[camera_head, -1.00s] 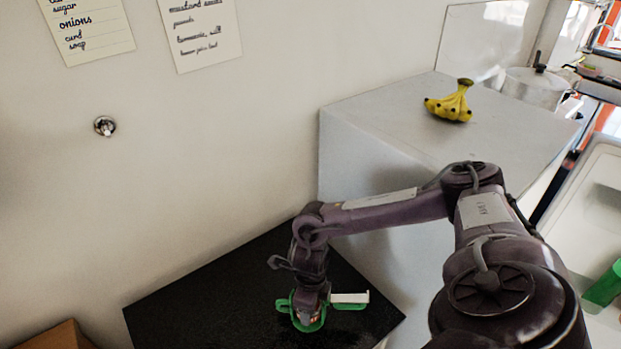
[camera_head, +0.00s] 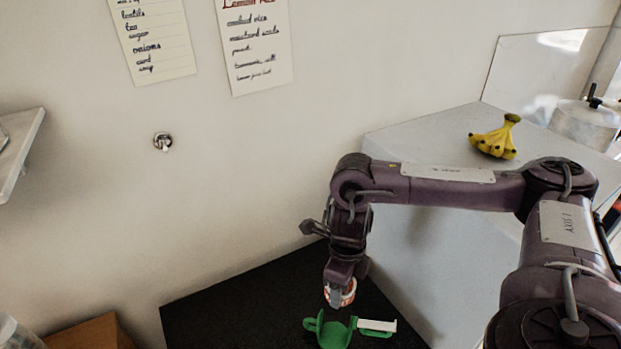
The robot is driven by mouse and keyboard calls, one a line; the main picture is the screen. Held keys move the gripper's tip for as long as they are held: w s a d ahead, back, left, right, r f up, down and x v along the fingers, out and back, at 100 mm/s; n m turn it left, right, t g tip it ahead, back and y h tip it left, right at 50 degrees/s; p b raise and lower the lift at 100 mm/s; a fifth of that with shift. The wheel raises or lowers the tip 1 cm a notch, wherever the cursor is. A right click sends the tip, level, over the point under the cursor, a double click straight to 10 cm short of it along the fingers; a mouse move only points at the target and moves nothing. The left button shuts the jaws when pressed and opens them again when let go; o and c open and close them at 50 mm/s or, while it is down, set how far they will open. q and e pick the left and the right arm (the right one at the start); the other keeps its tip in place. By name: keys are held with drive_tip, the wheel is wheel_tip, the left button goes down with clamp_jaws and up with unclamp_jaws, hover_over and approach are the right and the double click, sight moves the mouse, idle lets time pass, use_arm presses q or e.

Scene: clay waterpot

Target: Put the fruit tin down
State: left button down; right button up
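My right gripper (camera_head: 340,296) hangs down over the black surface (camera_head: 235,310), its arm coming in from the right. A small round tin with a white and red side (camera_head: 349,293) shows at its fingertips, and the fingers look shut on it. I take this to be the fruit tin, but its label is too small to read. Just below it in the picture, a green holder (camera_head: 333,335) with a white bar lies on the black surface. The tin appears above the holder; the exact gap is unclear. My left gripper is not in view.
A grey counter block (camera_head: 430,140) stands to the right, with bananas (camera_head: 496,140) and a metal pot (camera_head: 585,122) on it. A brown box (camera_head: 95,333) is at the lower left. The black surface is clear left of the holder.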

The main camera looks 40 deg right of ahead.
drive_tip(key=shift+w+a+m+b, duration=0.2)
drive_tip(key=shift+w+a+m, duration=0.1)
drive_tip(key=shift+m, duration=0.3)
drive_tip(key=shift+w+a+m+b, duration=0.15)
drive_tip(key=shift+a+m, duration=0.1)
drive_tip(key=shift+m, duration=0.35)
drive_tip(key=w+a+r+n+b, duration=0.1)
drive_tip(key=w+a+n+b, duration=0.2)
drive_tip(key=n, duration=1.3)
drive_tip(key=w+a+r+n+b, duration=0.1)
drive_tip(key=w+a+n+b, duration=0.3)
drive_tip(key=a+n, duration=0.5)
drive_tip(key=w+n, duration=0.1)
drive_tip(key=n, duration=0.6)
drive_tip(key=shift+a+r+n, duration=0.15)
drive_tip(key=shift+a+n, duration=0.25)
